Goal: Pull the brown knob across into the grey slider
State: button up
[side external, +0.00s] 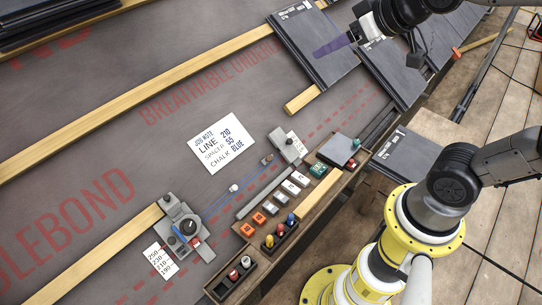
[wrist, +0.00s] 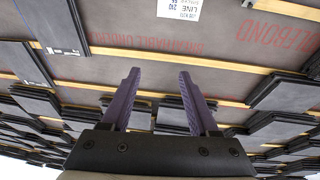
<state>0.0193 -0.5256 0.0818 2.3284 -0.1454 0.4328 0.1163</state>
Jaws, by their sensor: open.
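A small brown knob (side external: 267,160) sits on the grey roofing sheet in the side external view, close to the left of a grey slider block (side external: 286,146) with a white label. A second grey device (side external: 180,227) with a dark round knob stands at lower left; a blue line runs from it toward the brown knob. My gripper (side external: 332,47) is high at the upper right over dark slates, far from the knob. Its purple fingers are apart and empty in the wrist view (wrist: 158,85). Neither knob nor slider can be made out in the wrist view.
A wooden tray (side external: 318,198) with coloured pieces lies right of the line. A job note card (side external: 220,143) lies on the sheet. Wooden battens (side external: 130,88) cross the roof, and slates (side external: 312,45) overlap near my gripper.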

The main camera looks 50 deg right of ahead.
jog(key=w+d+f, duration=0.1)
jog(key=w+f, duration=0.4)
jog(key=w, duration=0.6)
jog(key=g, duration=0.3)
send_over(270, 158)
jog(key=s+a, duration=0.1)
jog(key=s, duration=0.1)
notch_tip(270, 158, down, 23)
jog(key=s+f+g+y, duration=0.15)
jog(key=s+f, duration=0.25)
jog(key=f, duration=0.7)
jog(key=shift+g+h, duration=0.25)
jog(key=x, duration=0.9)
jog(key=d+x, duration=0.1)
jog(key=x, duration=0.3)
jog(key=shift+w+f, duration=0.2)
jog(key=shift+f, duration=0.05)
grip_shut()
